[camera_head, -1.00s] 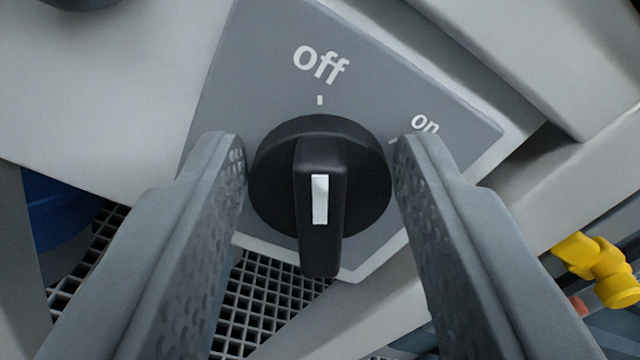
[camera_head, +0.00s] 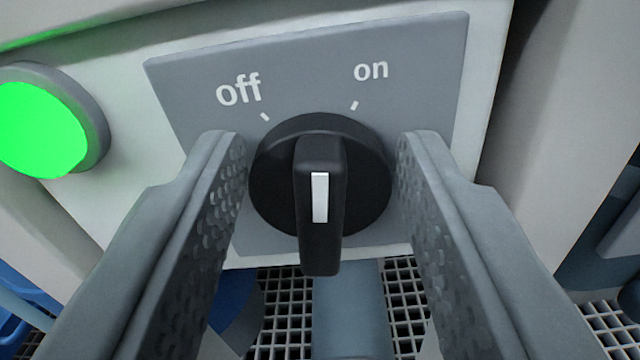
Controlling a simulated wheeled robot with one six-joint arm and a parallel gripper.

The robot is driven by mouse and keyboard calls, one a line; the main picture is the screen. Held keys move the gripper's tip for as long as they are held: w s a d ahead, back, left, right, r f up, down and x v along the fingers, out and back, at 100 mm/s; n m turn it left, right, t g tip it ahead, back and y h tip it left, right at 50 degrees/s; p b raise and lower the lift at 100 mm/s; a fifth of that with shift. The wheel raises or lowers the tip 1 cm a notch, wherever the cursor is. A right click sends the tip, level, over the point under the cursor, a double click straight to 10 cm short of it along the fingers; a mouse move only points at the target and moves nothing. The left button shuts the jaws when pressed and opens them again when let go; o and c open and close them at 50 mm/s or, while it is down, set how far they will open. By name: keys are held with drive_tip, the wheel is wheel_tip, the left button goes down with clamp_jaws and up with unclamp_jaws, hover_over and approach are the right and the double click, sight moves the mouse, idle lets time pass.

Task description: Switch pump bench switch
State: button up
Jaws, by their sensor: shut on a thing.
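The pump bench switch is a black round knob (camera_head: 268,180) with a raised bar and a white stripe, on a grey plate (camera_head: 420,45) marked "off" at left and "on" at right. In the picture, the bar lines up with a spot between the two marks, somewhat nearer "on". My gripper (camera_head: 320,150) is shut on the knob, one finger on each side of it. The fingers hide the plate's lower left and right parts.
A round lamp or button (camera_head: 42,128) glows bright green left of the plate. The plate sits on a pale housing (camera_head: 115,205). Below are a dark grating (camera_head: 285,310), a blue-grey pipe (camera_head: 348,310) and blue parts at lower left.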

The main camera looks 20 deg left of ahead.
drive_tip(key=shift+d+f+m, duration=0.1)
drive_tip(key=shift+d+m, duration=0.1)
drive_tip(key=shift+m, duration=2)
drive_tip(key=o, duration=1)
drive_tip(key=shift+c, duration=0.2)
drive_tip(key=v, duration=1.7)
drive_tip(key=shift+s, duration=0.2)
drive_tip(key=shift+d, duration=0.1)
